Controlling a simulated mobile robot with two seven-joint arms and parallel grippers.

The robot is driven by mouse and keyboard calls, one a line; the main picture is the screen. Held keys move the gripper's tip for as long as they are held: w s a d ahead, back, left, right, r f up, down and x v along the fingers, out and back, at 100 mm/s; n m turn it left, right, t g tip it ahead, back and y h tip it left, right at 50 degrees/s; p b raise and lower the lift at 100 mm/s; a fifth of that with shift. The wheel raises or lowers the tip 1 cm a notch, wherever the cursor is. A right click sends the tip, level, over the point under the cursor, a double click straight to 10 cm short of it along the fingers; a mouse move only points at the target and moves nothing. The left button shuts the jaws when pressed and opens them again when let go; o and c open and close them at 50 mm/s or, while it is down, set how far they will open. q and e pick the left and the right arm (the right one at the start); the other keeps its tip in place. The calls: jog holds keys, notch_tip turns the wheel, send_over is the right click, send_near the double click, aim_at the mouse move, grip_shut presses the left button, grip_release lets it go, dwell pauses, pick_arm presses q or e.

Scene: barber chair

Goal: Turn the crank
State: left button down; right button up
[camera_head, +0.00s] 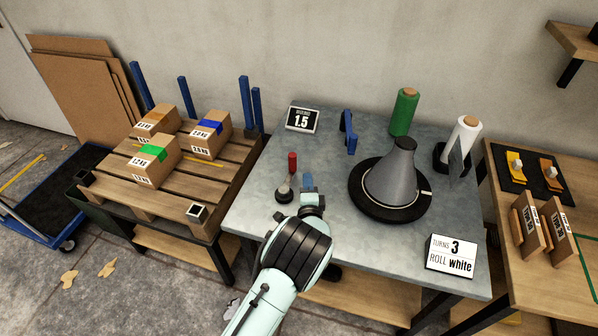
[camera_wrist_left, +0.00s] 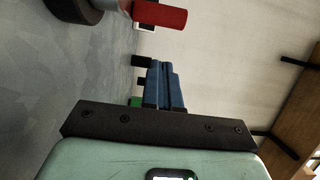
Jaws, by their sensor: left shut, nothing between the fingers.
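The crank has an upright red handle (camera_head: 292,162) and a dark round base with a metal part (camera_head: 284,194), on the left part of the grey table. My left gripper (camera_head: 308,180) comes in from the front, just right of the crank. Its blue fingers are shut with nothing between them. In the left wrist view the shut fingers (camera_wrist_left: 162,68) show at the middle, and the red handle (camera_wrist_left: 160,16) lies beyond them near the top edge, apart from them. The crank's dark base (camera_wrist_left: 72,9) is cut off at the top left. My right gripper is not in view.
A grey cone (camera_head: 392,172) stands on a black disc right of my gripper. A blue holder (camera_head: 348,132), a green roll (camera_head: 403,112), a white roll (camera_head: 462,140) and signs reading "1.5" (camera_head: 302,120) and "TURNS 3 ROLL white" (camera_head: 451,256) share the table. Boxes sit on a pallet (camera_head: 222,172) left.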

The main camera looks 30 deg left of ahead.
pick_arm(q)
jog(key=w+a, duration=0.2)
jog(key=a, duration=0.1)
jog(key=shift+w+a, duration=0.15)
jog(key=shift+a, duration=0.15)
jog(key=shift+w+a, duration=0.2)
jog(key=shift+a, duration=0.5)
